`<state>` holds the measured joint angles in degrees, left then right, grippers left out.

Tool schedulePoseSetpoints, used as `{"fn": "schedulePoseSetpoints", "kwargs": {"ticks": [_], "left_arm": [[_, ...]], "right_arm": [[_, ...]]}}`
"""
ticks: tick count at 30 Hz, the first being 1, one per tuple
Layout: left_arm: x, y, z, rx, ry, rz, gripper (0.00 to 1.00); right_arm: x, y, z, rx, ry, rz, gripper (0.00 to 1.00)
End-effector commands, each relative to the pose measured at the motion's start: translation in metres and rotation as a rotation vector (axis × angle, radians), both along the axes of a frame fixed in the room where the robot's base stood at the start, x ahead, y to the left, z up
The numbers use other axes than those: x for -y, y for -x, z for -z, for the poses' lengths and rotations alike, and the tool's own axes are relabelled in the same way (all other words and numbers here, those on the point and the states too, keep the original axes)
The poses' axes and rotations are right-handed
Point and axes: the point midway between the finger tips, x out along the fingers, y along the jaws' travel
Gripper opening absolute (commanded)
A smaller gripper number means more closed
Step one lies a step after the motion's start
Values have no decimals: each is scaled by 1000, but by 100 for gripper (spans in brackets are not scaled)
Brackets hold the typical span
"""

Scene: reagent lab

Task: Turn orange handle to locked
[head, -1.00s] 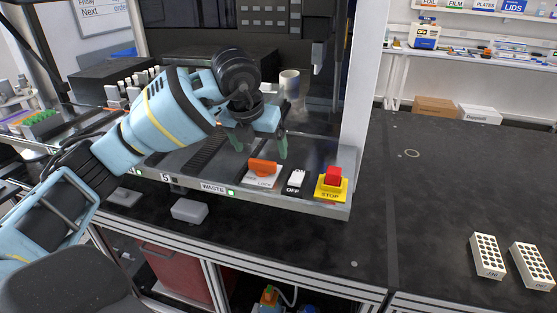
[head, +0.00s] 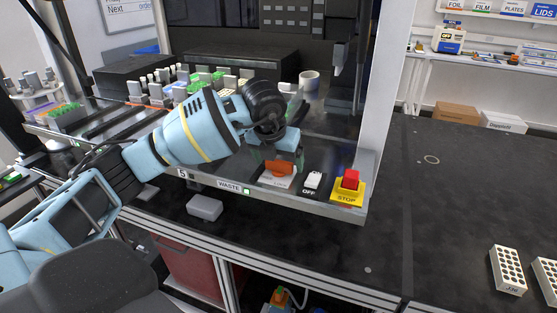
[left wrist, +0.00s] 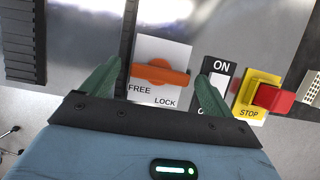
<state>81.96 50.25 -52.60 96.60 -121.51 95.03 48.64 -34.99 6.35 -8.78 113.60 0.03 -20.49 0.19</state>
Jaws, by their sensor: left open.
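The orange handle (left wrist: 160,73) sits on a white plate (left wrist: 172,50) marked FREE and LOCK. In the left wrist view the handle lies roughly level across the plate, tilted slightly. In the head view the orange handle (head: 279,167) is partly covered by my left gripper (head: 277,158), which is above it. In the left wrist view my left gripper (left wrist: 158,88) is open, with one green finger on each side of the handle. I cannot tell whether a finger touches it. My right gripper is not in view.
Just right of the handle are a black and white ON/OFF switch (left wrist: 220,75) and a red stop button (left wrist: 272,98) on a yellow base (left wrist: 246,93). A grey block (head: 205,207) lies in front of the machine. The dark bench to the right is largely clear.

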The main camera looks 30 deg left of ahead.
Motion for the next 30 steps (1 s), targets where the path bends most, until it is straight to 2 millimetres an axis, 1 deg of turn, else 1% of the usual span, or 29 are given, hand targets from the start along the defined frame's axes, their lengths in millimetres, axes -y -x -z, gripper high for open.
{"fn": "schedulePoseSetpoints", "kwargs": {"ticks": [8,9,19,26,30], "left_arm": [[0,-1,2,0,-1,0,87],[0,-1,2,0,-1,0,86],[0,-1,2,0,0,0,43],[-1,-1,2,0,0,16,43],[-1,-1,2,1,0,61,43]], "right_arm": [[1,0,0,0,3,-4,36],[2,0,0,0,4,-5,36],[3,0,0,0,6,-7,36],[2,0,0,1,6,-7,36],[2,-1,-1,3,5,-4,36]]}}
